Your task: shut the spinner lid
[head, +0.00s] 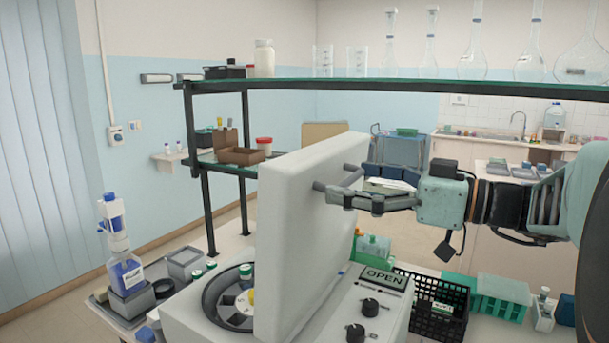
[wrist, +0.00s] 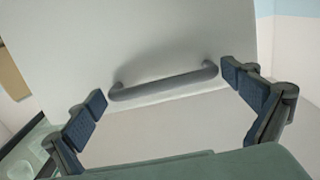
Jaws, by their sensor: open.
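The spinner (head: 375,315) stands on the bench in the lower middle of the head view. Its white lid (head: 300,240) is raised, nearly upright, and the round rotor (head: 228,303) shows to the left with a few capped tubes in it. A sign on the spinner reads "OPEN" (head: 383,278). My gripper (head: 335,186) is at the right face of the lid, with its fingers spread. In the wrist view the grey bar handle (wrist: 165,82) on the lid lies between the two open fingers (wrist: 168,100). I cannot tell whether either finger touches it.
A black basket (head: 435,305) and a green rack (head: 502,295) stand right of the spinner. A dispenser bottle (head: 122,270) and a grey box (head: 185,263) stand at the left. A shelf with glassware (head: 440,86) runs above and behind the lid.

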